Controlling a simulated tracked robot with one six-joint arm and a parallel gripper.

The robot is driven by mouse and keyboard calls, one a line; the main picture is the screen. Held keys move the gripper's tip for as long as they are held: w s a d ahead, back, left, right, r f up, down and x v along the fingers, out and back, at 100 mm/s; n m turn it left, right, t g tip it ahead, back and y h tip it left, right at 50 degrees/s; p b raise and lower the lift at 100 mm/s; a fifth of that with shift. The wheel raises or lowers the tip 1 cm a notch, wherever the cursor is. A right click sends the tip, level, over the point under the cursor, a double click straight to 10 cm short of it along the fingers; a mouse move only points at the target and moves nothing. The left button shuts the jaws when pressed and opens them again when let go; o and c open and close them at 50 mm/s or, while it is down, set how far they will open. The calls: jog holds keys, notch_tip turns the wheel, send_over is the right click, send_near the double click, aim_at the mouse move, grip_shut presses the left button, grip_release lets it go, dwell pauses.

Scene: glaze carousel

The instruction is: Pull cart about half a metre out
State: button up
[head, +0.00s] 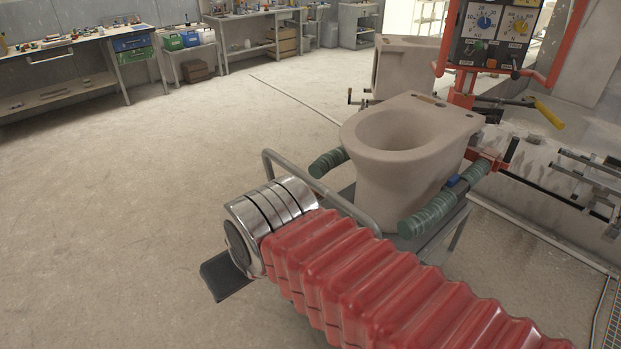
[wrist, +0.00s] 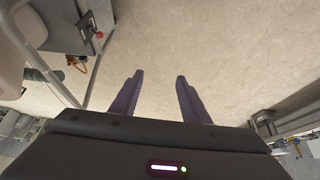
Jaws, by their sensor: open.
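The cart (head: 432,240) is a low grey trolley with a bent tubular handle (head: 318,186) on its near left side. An unglazed beige toilet bowl (head: 405,150) stands upright on it, between green wrapped bars. In the wrist view the grey handle tube (wrist: 101,68) runs down the left, outside my fingers. My gripper (wrist: 158,92) is open, with two dark purple fingers apart and only bare floor showing between them. In the head view my red-sleeved arm covers part of the cart, and a dark part of my wrist end shows left of the handle; the fingertips are not clear.
A second bowl (head: 404,66) stands behind the first. Workbenches (head: 60,85) line the back. The concrete floor at left is wide and clear.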

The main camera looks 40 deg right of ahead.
jog(key=w+d+r, duration=0.3)
jog(key=w+d, duration=0.3)
jog(key=w, duration=0.1)
jog(key=g+h, duration=0.1)
jog(key=h, duration=0.1)
send_near(310, 179)
jog(key=d+v, duration=0.1)
jog(key=v, duration=0.3)
jog(key=shift+s+a+r+n, duration=0.15)
jog(key=shift+a+r+n, duration=0.1)
jog(key=shift+a+n, duration=0.2)
jog(key=x, duration=1.3)
jog(key=shift+f, duration=0.35)
jog(key=shift+c, duration=0.5)
grip_shut()
